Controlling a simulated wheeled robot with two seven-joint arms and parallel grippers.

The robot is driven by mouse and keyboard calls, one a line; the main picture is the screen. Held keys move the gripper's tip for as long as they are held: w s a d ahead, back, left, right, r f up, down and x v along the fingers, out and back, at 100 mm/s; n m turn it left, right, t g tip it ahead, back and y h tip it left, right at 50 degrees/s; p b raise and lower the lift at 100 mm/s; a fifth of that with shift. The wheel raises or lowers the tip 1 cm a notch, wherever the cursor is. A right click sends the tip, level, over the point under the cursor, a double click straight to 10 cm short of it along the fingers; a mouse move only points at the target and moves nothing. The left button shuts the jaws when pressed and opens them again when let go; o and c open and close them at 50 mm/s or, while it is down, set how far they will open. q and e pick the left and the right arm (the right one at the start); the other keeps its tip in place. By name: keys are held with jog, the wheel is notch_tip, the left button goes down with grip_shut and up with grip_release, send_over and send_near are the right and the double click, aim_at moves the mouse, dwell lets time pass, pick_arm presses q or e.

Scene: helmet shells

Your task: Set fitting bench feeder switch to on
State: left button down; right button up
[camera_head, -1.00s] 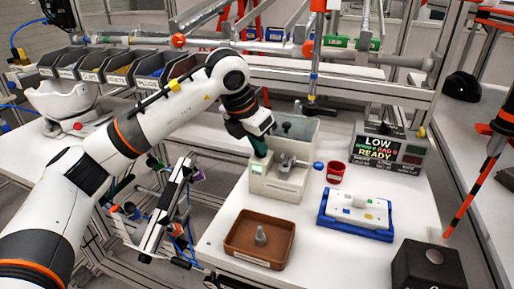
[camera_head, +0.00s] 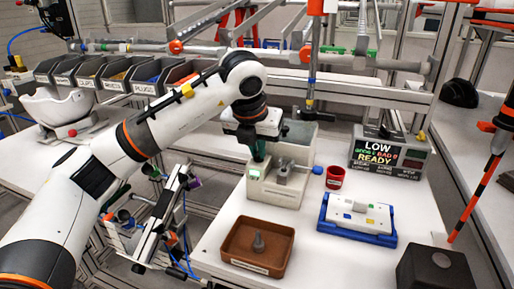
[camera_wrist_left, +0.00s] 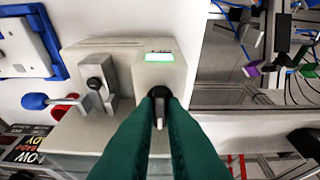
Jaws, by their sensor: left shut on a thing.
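The fitting bench feeder (camera_head: 290,189) is a pale grey box with an open hopper, standing on the white table. It also shows in the left wrist view (camera_wrist_left: 120,75), with a small green-lit window (camera_wrist_left: 159,57) on its face. A black-collared switch (camera_wrist_left: 159,97) with a light lever sits beside that window. My left gripper (camera_wrist_left: 158,112), with green fingers, is shut on the switch lever. In the head view my left gripper (camera_head: 258,153) is at the feeder's left part and hides the switch. My right gripper is not in view.
A blue-knobbed lever (camera_head: 317,170) sticks out from the feeder's right side. A red cup (camera_head: 335,177), a blue tray (camera_head: 345,237) with a white part and a brown tray (camera_head: 240,262) stand near. The display (camera_head: 379,153) reads LOW and READY.

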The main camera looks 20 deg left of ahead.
pick_arm(q)
jog(key=shift+r, duration=0.15)
jog(key=c, duration=1.8)
grip_release()
jog(key=v, duration=1.2)
jog(key=shift+b, duration=0.35)
